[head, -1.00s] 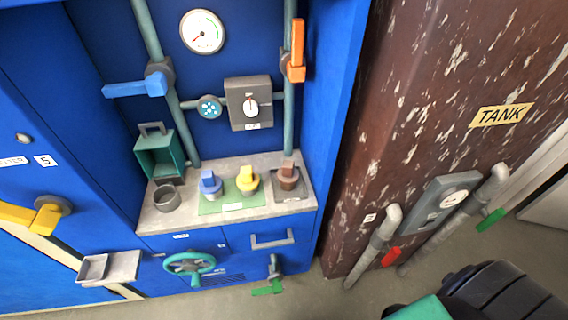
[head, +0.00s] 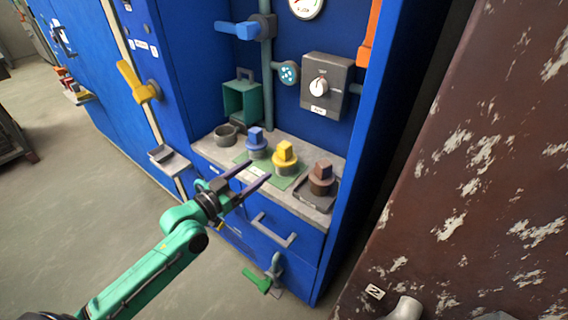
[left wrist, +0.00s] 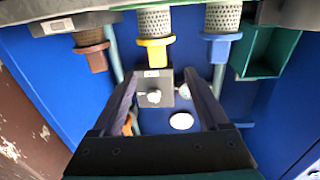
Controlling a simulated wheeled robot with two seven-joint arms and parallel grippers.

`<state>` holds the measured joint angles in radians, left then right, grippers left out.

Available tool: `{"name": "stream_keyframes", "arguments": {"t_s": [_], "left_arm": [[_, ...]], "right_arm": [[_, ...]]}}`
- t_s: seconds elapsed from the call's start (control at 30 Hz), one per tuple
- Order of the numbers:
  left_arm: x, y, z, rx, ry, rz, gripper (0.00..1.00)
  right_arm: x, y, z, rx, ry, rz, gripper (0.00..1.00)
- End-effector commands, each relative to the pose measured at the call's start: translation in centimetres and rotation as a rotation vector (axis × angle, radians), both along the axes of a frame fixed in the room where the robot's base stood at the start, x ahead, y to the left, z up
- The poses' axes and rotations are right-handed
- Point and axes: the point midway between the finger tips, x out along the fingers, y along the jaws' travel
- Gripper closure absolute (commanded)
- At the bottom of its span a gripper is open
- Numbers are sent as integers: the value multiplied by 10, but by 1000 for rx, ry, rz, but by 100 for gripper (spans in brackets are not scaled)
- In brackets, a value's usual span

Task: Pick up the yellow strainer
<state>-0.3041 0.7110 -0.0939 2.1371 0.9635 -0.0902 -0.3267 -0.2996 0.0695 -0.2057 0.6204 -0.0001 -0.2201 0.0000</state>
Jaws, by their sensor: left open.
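The yellow strainer (head: 285,156) stands upright on a green mat (head: 295,182) on the grey counter, between a blue strainer (head: 257,143) and a brown strainer (head: 321,178). My left gripper (head: 256,173) is open and empty in front of the counter, its fingers pointing toward the strainers and apart from them. In the left wrist view, which is upside down, the yellow strainer (left wrist: 155,50) lies beyond and between the open fingers (left wrist: 160,80). The blue strainer (left wrist: 219,46) and brown strainer (left wrist: 92,52) flank it. My right gripper is not in view.
A grey cup (head: 226,135) and a green open box (head: 241,101) are at the counter's left. The brown strainer stands on a dark tray (head: 317,198). A drawer handle (head: 271,231) sticks out below. The cabinet's right wall (head: 350,215) bounds the counter.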

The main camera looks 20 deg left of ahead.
Motion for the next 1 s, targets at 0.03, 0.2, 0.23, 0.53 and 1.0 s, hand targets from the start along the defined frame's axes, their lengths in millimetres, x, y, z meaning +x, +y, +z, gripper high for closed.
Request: {"name": "stream_keyframes", "arguments": {"t_s": [0.03, 0.2, 0.23, 0.53, 1.0], "left_arm": [[12, -4, 5, -7, -5, 4, 22], [47, -22, 4, -4, -2, 3, 22], [52, -24, 3, -4, -1, 3, 22], [92, -49, 1, -4, 0, 2, 22], [106, -55, -2, 1, 2, 2, 80]], "right_arm": [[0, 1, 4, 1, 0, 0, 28], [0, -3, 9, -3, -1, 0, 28], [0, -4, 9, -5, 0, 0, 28], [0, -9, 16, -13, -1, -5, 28], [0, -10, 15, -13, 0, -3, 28]]}}
